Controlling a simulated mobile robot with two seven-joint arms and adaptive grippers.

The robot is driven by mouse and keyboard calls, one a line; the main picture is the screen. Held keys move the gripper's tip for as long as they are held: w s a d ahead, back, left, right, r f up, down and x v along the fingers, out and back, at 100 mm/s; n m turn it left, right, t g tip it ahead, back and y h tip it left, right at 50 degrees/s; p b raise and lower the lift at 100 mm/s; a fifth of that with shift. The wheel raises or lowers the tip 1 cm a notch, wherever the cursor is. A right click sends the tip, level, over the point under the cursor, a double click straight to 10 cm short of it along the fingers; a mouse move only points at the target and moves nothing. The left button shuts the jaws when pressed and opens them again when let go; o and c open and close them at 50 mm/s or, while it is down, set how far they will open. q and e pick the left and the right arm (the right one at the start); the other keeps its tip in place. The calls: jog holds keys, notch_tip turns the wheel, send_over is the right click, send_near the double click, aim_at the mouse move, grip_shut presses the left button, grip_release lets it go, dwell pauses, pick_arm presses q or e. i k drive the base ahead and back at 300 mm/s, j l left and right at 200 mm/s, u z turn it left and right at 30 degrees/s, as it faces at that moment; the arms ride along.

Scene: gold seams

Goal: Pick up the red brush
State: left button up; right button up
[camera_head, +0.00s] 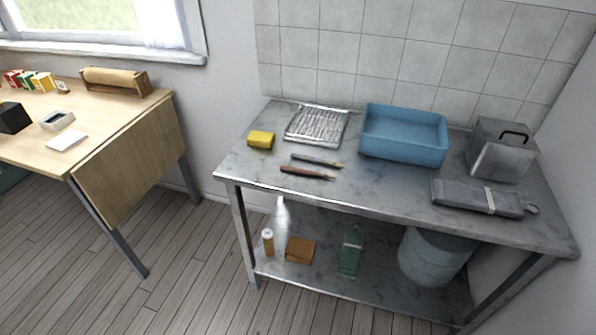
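A brush with a reddish-brown handle (305,172) lies flat near the front edge of the grey metal table (400,195). Its thin tip points to the right. A second brush with a dark blue-grey handle (312,159) lies just behind it, roughly parallel and apart from it. Neither of my grippers shows in the head view.
Behind the brushes are a yellow sponge (261,140), a ribbed metal rack (316,126) and a blue basin (404,148). A grey roll (478,197) and a metal box (500,158) stand right. Clear tabletop lies right of the brushes. A wooden table (125,130) is left.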

aim_at(293, 169)
jog(key=j+z, duration=0.15)
jog(key=z, duration=0.25)
jog(key=i+j+z, duration=0.1)
jog(key=z, duration=0.3)
jog(key=j+z, duration=0.6)
jog(key=j, duration=0.25)
jog(key=k+j+z, duration=0.2)
jog(key=j, duration=0.25)
jog(key=i+j, duration=0.05)
jog(key=i, duration=0.05)
